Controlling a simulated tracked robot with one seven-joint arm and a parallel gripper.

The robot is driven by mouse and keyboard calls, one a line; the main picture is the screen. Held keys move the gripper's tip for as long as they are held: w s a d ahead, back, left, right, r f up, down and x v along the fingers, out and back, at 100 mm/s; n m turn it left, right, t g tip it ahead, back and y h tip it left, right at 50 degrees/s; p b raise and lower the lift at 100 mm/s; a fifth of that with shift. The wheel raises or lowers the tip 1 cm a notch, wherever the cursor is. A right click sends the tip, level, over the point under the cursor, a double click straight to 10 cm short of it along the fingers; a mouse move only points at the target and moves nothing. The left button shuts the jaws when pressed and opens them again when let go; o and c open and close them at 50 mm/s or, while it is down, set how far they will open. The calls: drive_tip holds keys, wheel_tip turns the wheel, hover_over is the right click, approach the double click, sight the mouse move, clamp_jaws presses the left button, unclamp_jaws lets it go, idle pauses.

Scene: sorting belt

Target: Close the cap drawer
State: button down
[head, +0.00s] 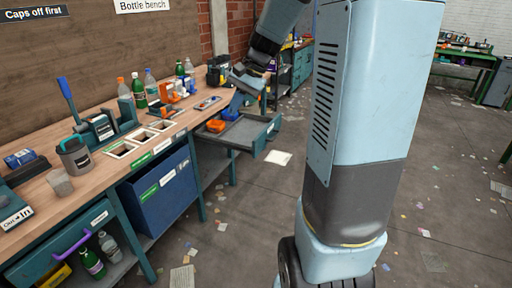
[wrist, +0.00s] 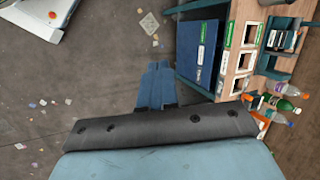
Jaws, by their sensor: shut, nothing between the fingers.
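The cap drawer (head: 267,136) stands pulled out from the front of the bench in the head view, with its teal front panel facing the open floor. An orange item (head: 216,126) shows at its inner end, beside the bench edge. My gripper (head: 233,111) points down over the drawer, on the bench side of its front panel. Whether it touches the drawer I cannot tell. Its blue fingers (wrist: 155,85) are together and empty in the wrist view. My gripper's own body hides much of the lower part of that view, and the drawer is not clearly seen there.
The wooden bench top (head: 103,186) carries bottles, a grey mug (head: 75,155) and small tools. A blue bin (head: 163,190) stands under it, left of the drawer. The floor before the drawer is open, with scattered paper scraps.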

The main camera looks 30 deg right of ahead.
drive_tip(key=w+d+f+m+t+y, duration=0.3)
drive_tip(key=w+d+f+m+y, duration=0.45)
drive_tip(key=w+d+f, duration=0.95)
drive_tip(key=m+t+h, duration=0.2)
drive_tip(key=m+t, duration=0.7)
drive_tip(key=m, duration=0.4)
approach(260, 147)
drive_tip(key=x, duration=0.6)
drive_tip(key=shift+w+a+r, duration=0.15)
drive_tip(key=shift+a, duration=0.3)
